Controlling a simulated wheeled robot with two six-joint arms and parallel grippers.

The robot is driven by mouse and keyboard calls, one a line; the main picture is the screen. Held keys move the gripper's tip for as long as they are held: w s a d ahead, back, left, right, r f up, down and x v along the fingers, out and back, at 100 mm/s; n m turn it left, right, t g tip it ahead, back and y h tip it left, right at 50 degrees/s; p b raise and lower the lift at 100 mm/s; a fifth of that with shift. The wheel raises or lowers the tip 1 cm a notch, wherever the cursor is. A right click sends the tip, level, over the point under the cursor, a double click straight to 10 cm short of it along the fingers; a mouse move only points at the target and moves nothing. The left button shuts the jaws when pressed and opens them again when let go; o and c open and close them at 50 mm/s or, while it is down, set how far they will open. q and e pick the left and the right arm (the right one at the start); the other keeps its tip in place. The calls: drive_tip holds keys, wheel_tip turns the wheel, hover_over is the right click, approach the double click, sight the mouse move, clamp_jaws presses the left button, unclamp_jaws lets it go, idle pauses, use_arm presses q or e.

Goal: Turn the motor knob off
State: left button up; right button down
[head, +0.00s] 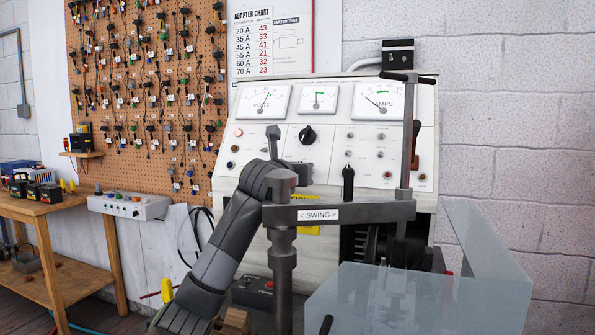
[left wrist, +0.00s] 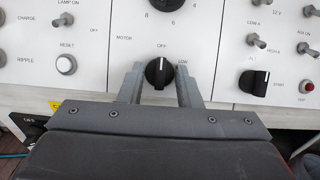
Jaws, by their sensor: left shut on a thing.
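The black motor knob (left wrist: 159,73) sits on the white panel in the left wrist view, beside the word MOTOR. OFF is printed above it and LOW to its upper right. Its pale pointer line stands nearly upright, towards OFF. My left gripper (left wrist: 160,86) has a grey finger on each side of the knob and is shut on it. In the head view my left gripper (head: 290,160) is at the panel, behind the swing arm's post, and hides the motor knob. My right gripper is in neither view.
A grey swing arm (head: 370,212) on a post stands close in front of my left arm. A translucent guard (head: 410,300) is at the lower right. Other black knobs, one upper (head: 307,134) and one right (head: 348,183), and toggle switches are near. A wooden bench (head: 40,207) stands left.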

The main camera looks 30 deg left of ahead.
use_arm(q)
drive_tip(key=o, duration=1)
drive_tip(key=shift+c, duration=0.2)
wheel_tip(320, 180, up, 9)
drive_tip(key=shift+r, duration=0.1)
drive_tip(key=shift+r+p, duration=0.3)
drive_tip(key=shift+r, duration=0.1)
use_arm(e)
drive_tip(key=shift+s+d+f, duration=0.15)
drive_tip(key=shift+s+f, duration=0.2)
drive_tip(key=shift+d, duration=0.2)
